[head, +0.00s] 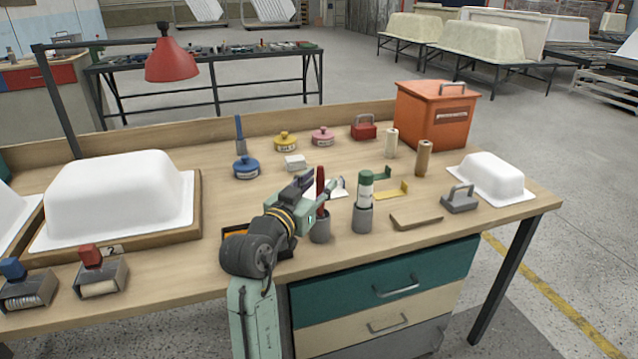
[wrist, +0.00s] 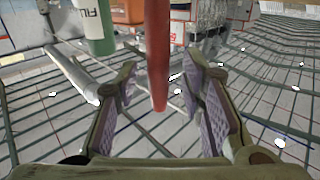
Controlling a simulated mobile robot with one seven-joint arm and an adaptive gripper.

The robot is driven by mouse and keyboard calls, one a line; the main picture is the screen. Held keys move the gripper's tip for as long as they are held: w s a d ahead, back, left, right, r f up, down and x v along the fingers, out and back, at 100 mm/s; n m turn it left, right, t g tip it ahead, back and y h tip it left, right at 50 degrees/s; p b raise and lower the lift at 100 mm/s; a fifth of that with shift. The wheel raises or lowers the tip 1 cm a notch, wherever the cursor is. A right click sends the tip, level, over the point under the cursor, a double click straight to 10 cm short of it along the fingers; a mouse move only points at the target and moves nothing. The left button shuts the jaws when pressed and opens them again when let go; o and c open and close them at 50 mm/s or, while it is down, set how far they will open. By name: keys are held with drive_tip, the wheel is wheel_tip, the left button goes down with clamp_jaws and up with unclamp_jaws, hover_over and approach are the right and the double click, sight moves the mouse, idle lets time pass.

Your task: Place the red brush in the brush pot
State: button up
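The red brush (head: 320,184) stands upright in the head view, its lower end in a small dark grey pot (head: 320,231) near the table's front edge. My gripper (head: 325,200) is beside it at handle height, reaching in from the left. The wrist view looks upside down; there the red brush handle (wrist: 158,50) hangs between my two fingers (wrist: 158,88). The fingers are apart, with a visible gap on each side of the handle. The brush's bristles are hidden.
A green-and-white container (head: 365,187) in a grey cup stands close to the right. A white tub shell (head: 112,198) fills the table's left. A red lamp (head: 171,60) overhangs the back.

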drive_tip(key=b+v, duration=0.1)
drive_tip(key=v, duration=0.8)
drive_tip(key=shift+s, duration=0.1)
